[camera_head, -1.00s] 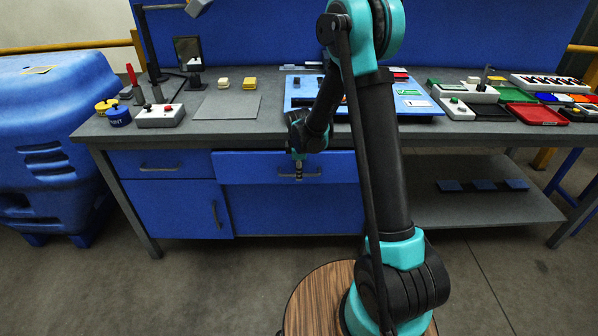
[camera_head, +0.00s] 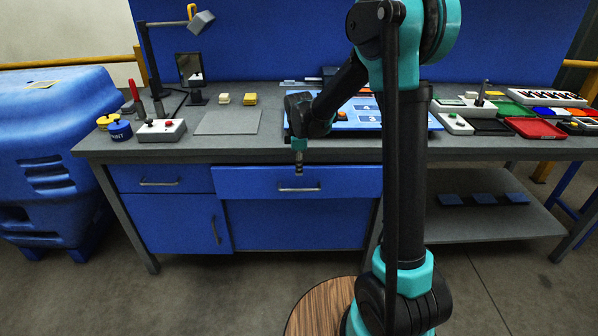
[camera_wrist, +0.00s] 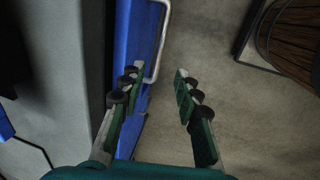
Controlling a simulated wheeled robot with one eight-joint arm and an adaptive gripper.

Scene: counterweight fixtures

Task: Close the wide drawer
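The wide drawer (camera_head: 245,182) is the blue drawer with a long bar handle (camera_head: 322,189), under the middle of the grey bench. Its face seems to stand slightly forward of the narrower drawer beside it, but I cannot tell how far it is out. My gripper (camera_head: 299,168) points down in front of the drawer, just above the handle in the head view. In the wrist view my gripper (camera_wrist: 157,76) is open and empty. One finger is over the blue drawer front (camera_wrist: 128,48), the other over the floor. The pale handle (camera_wrist: 162,45) shows ahead of the fingertips.
A narrower blue drawer (camera_head: 160,179) and a cupboard door (camera_head: 178,222) are to the left. The bench top (camera_head: 240,147) overhangs above and carries a red-button box (camera_head: 161,131) and trays. A lower shelf (camera_head: 480,215) is at right.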

